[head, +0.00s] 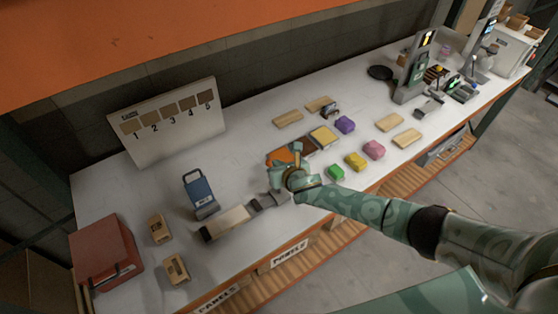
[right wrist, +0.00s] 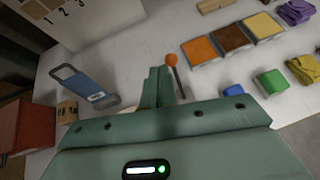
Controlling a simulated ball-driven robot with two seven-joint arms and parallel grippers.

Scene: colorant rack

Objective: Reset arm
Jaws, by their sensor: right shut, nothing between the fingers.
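My right arm comes in from the right in the head view and reaches over the middle of the white table. Its green gripper (head: 275,178) is near the orange tile (head: 278,157). In the right wrist view the gripper's fingers (right wrist: 158,78) are together, with nothing between them. A thin stick with an orange ball tip (right wrist: 172,61) shows just right of the fingers; I cannot tell whether they touch. My left gripper is in neither view.
A blue handled device (head: 200,192) and a red box (head: 105,250) stand to the left. A numbered board (head: 168,122) leans at the back. Orange, brown and yellow tiles (right wrist: 263,27) and coloured blocks (head: 374,149) lie close to the right.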

